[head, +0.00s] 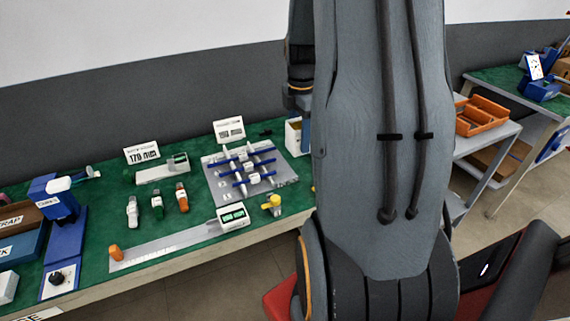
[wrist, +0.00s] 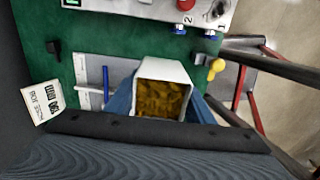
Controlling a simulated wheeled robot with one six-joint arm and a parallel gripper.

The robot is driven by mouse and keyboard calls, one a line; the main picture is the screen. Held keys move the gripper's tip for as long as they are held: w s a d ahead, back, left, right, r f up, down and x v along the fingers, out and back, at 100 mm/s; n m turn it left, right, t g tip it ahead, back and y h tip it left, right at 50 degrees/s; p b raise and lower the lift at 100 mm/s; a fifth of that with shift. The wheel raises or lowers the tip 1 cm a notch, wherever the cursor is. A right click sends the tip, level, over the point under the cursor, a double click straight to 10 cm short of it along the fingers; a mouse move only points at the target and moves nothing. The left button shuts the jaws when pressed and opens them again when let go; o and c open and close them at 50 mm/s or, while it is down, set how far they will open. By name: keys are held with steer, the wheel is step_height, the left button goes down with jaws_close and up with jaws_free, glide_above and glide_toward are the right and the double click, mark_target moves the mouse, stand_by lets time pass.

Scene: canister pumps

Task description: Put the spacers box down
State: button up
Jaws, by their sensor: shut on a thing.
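The spacers box is a white open-topped box with brownish-yellow contents. It shows in the wrist view (wrist: 163,70), between the blue fingers of my gripper (wrist: 163,98). My gripper is shut on it. In the head view, a white box (head: 294,138) that looks like the same one shows at the right end of the green bench (head: 100,212), partly hidden by my arm. A blue part, likely a finger, is beside it. I cannot tell whether its base touches the bench. The box's lettering, if any, is not readable.
A grey plate with a blue-barred fixture (head: 252,172) lies just left of the box. A white sign (head: 229,130) stands behind it. A yellow knob (head: 272,202) is near the front edge. An orange tray (head: 482,115) sits on another table at right. Bare green shows around the fixture.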

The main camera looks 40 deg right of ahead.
steer(key=shift+w+f, duration=0.2)
steer(key=shift+f, duration=0.05)
step_height(320, 180, down, 10)
steer(key=shift+r+p, duration=0.25)
steer(key=shift+p, duration=0.65)
steer(key=o, duration=1.3)
steer(key=shift+f, duration=0.1)
steer(key=shift+c, duration=0.2)
step_height(320, 180, up, 12)
steer(key=shift+r+b, duration=0.15)
steer(key=shift+b, duration=1)
steer(key=s+a+m, duration=0.3)
steer(key=a+m, duration=0.2)
steer(key=a, duration=0.4)
steer(key=s+a+m, duration=0.3)
steer(key=a+m, duration=0.2)
steer(key=a, duration=0.5)
steer(key=s+a+f+m, duration=0.1)
steer(key=s+a+m, duration=0.2)
steer(key=a, duration=0.6)
steer(key=shift+s+a+m+t, duration=0.15)
steer(key=shift+m+t, duration=0.25)
steer(key=shift+m, duration=0.8)
